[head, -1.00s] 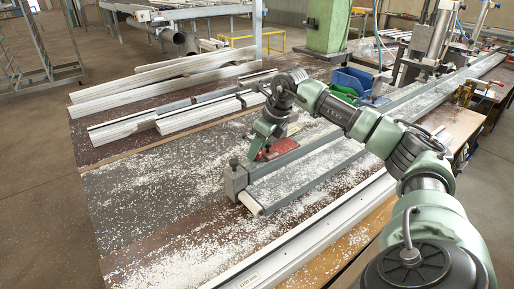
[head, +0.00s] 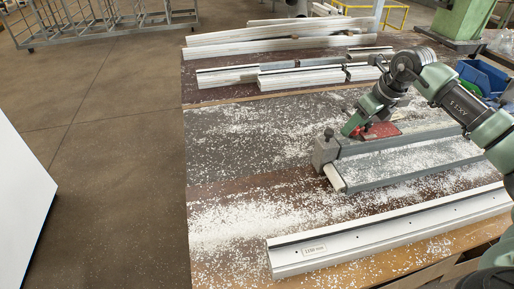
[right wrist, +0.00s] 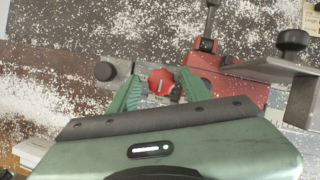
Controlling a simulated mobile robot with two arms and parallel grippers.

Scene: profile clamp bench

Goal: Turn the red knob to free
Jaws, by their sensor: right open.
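The red knob (right wrist: 161,81) shows in the right wrist view, between the two green fingers of my right gripper (right wrist: 159,75). The gripper is open, with one finger on each side of the knob; I cannot tell whether either finger touches it. In the head view my right gripper (head: 353,126) points down at the grey clamp (head: 325,150), beside a red plate (head: 384,130). The knob is hard to make out there behind the fingers. My left gripper is not in view.
A dark round knob (right wrist: 105,71) and a red lever clamp (right wrist: 207,45) are close to the fingers in the right wrist view. White profiles (head: 270,45) lie at the back of the bench, and a labelled one (head: 390,235) lies in front. White chips cover the bench.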

